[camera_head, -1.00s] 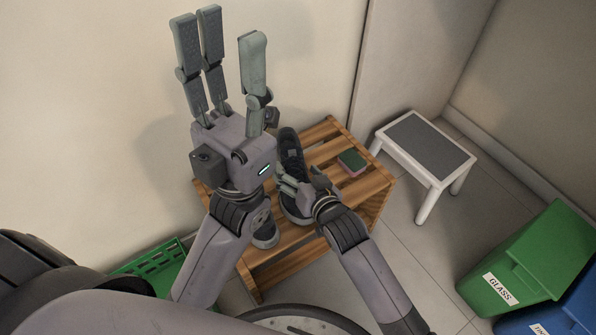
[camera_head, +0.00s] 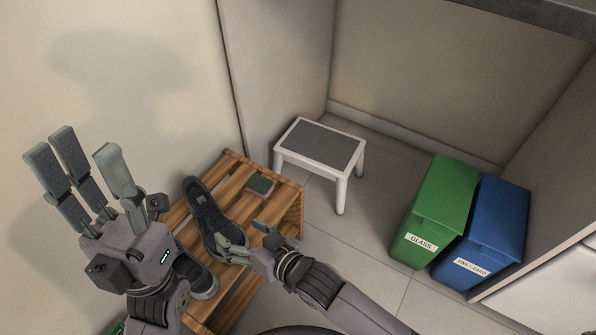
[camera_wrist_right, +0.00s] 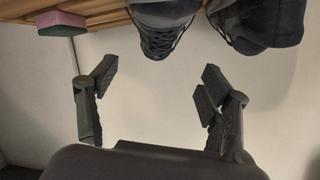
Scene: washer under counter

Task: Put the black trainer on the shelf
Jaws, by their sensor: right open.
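A black trainer (camera_head: 207,210) with a pale sole lies on the slatted wooden shelf (camera_head: 236,200). A second dark shoe (camera_head: 205,284) sits beside it, partly hidden behind my left gripper. The right wrist view shows the laced front of one dark shoe (camera_wrist_right: 160,32) and part of another (camera_wrist_right: 255,28) at the top. My right gripper (camera_head: 238,244) is at the trainer's near end. In the wrist view its fingers (camera_wrist_right: 157,78) are spread, with nothing between them. My left gripper (camera_head: 85,155) is open and empty, fingers pointing up, left of the shelf.
A green and pink sponge (camera_head: 260,185) lies on the shelf's far end; it also shows in the wrist view (camera_wrist_right: 62,24). A white step stool (camera_head: 318,148) stands behind the shelf. Green (camera_head: 440,205) and blue (camera_head: 490,230) bins stand right. Floor between is clear.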

